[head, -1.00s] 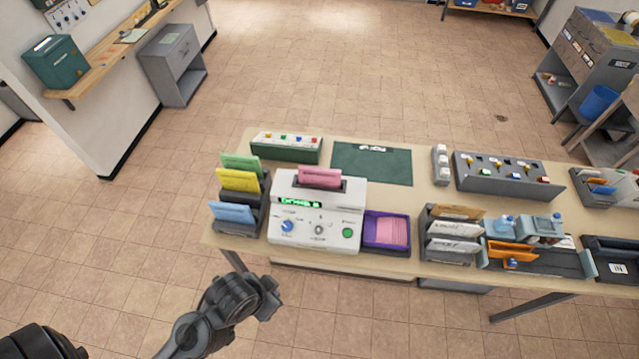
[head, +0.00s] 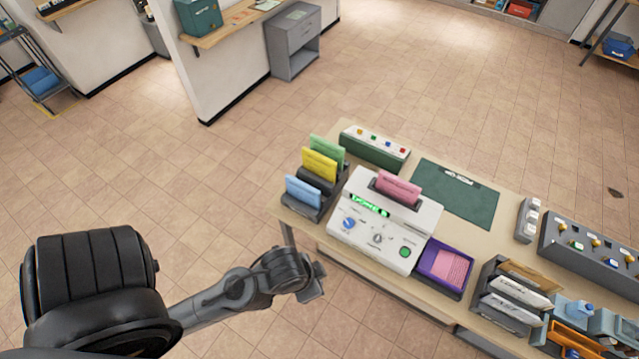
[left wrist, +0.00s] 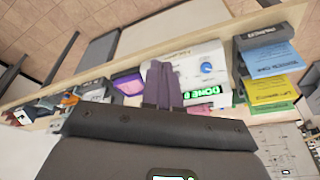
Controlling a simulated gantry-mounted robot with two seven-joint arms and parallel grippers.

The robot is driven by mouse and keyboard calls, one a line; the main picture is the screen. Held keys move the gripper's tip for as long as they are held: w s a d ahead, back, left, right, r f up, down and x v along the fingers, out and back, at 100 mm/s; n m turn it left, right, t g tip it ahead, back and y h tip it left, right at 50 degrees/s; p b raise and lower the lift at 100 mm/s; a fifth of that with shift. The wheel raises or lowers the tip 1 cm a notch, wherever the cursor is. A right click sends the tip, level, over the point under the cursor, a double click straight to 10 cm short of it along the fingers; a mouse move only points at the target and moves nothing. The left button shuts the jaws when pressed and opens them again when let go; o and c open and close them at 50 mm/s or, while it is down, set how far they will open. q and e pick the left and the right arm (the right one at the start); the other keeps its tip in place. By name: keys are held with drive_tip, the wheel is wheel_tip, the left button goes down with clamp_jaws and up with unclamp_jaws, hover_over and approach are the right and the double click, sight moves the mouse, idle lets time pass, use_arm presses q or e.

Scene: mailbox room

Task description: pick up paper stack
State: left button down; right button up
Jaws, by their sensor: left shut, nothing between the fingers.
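A pink paper stack (head: 455,270) lies in a purple tray (head: 428,276) on the table, right of a white machine (head: 375,240) with a green display. Another pink paper piece (head: 398,188) stands upright in the machine's top slot. My right gripper is not in view.
A rack of green, yellow and blue papers (head: 319,164) stands left of the machine. A dark green mat (head: 452,195) and a box with coloured buttons (head: 374,148) lie behind it. An envelope rack (head: 510,293) stands to the right.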

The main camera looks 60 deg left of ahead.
use_arm(q)
drive_tip(key=c, duration=1)
unclamp_jaws()
